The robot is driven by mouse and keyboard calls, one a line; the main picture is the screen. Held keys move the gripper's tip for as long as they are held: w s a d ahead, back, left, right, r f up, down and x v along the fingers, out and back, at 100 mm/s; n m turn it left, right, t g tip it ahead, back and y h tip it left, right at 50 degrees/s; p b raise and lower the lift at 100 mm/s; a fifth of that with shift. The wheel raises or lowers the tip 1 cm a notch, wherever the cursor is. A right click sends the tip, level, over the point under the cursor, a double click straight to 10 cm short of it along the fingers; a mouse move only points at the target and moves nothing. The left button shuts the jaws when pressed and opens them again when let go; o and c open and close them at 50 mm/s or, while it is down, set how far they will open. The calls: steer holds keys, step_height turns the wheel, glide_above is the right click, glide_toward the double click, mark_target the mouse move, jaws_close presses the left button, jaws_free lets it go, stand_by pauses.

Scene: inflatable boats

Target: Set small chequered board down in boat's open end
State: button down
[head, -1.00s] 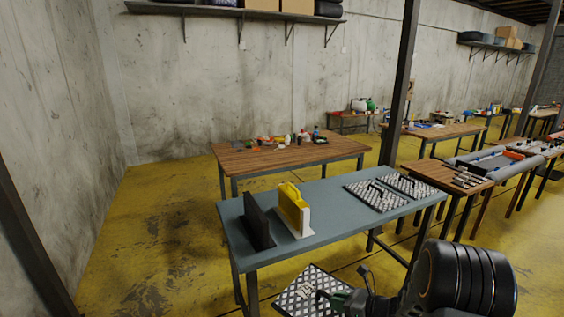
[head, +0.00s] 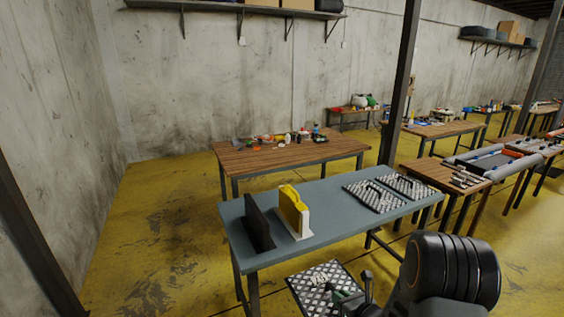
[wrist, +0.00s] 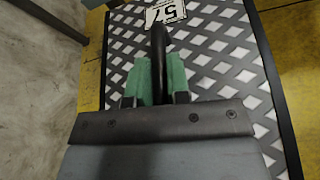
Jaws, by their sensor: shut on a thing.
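My gripper (head: 346,299) is shut on the black handle of a small chequered board (head: 310,287), low in front of the grey-topped table. In the wrist view, the green fingers (wrist: 158,82) clasp that handle, and the board (wrist: 225,62) shows pale diamonds on dark, a dark rim and a partly hidden "57" label. The grey inflatable boat (head: 474,170) lies at the far right, beyond the tables and well away from my gripper. Its open end is too small to make out for certain.
The grey-topped table (head: 330,212) holds a dark upright panel (head: 259,224), a yellow-and-white upright piece (head: 294,212) and two more chequered boards (head: 373,196). A wooden table (head: 425,172) with dark bars stands between it and the boat. Dark posts (head: 400,85) rise nearby. Yellow floor is clear at left.

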steer(key=shift+s+a+f+m+t+h, duration=0.2)
steer(key=shift+s+f+m+t+h, duration=0.1)
steer(key=shift+m+h, duration=0.1)
steer(key=shift+m+t+h, duration=0.4)
steer(key=shift+m+h, duration=0.4)
steer(key=shift+h, duration=0.1)
steer(key=r, duration=0.1)
steer(key=w+r, duration=0.1)
steer(key=r, duration=0.3)
steer(key=shift+w+d+r, duration=0.1)
steer(key=shift+w+d, duration=0.15)
steer(key=shift+d, duration=0.1)
steer(key=r, duration=0.3)
steer(key=a+r, duration=0.1)
steer(key=r, duration=0.1)
steer(key=shift+w+a+r, duration=0.1)
steer(key=shift+w+r, duration=0.1)
steer(key=shift+w, duration=0.2)
steer(key=shift+a+r, duration=0.2)
steer(key=shift+r, duration=0.15)
